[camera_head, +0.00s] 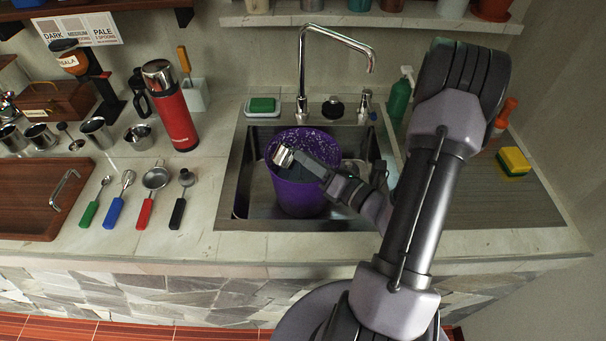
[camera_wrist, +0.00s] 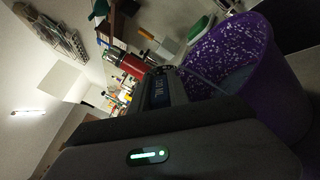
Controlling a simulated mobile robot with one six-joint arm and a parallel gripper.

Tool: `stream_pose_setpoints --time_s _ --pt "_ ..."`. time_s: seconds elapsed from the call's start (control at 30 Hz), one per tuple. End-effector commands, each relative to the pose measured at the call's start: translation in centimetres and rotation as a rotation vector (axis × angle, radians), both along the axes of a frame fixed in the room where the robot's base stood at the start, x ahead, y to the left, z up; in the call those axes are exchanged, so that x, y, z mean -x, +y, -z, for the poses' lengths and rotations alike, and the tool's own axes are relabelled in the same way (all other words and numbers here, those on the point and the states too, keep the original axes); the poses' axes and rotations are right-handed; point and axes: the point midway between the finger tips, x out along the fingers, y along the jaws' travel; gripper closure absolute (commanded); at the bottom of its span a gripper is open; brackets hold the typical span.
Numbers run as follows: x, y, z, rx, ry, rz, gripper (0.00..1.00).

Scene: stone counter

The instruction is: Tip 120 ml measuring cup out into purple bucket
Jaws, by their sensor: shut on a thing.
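The purple bucket (camera_head: 297,195) stands in the sink basin, its open top facing up. Its inner wall is speckled white in the wrist view (camera_wrist: 228,45). My gripper (camera_head: 322,172) is over the bucket's mouth from the right, shut on the 120 ml measuring cup. The cup's silver bowl (camera_head: 283,155) is above the bucket's mouth and looks tilted over. In the wrist view my gripper (camera_wrist: 165,95) is rolled over, and the cup's dark handle (camera_wrist: 153,90) with its lettering lies between the fingers. Whether anything is in the cup is hidden.
The steel sink (camera_head: 240,185) surrounds the bucket, with the tap (camera_head: 302,75) arching behind it. A green bottle (camera_head: 399,96) stands behind right, and a yellow sponge (camera_head: 514,161) lies on the right drainboard.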

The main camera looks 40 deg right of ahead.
Motion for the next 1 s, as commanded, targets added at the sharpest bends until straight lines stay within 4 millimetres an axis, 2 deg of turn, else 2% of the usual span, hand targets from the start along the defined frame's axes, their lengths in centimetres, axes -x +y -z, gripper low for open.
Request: stream_pose_setpoints --time_s 1.0 --pt "-0.06 -0.40 0.51 -0.110 0.019 0.000 1.00"
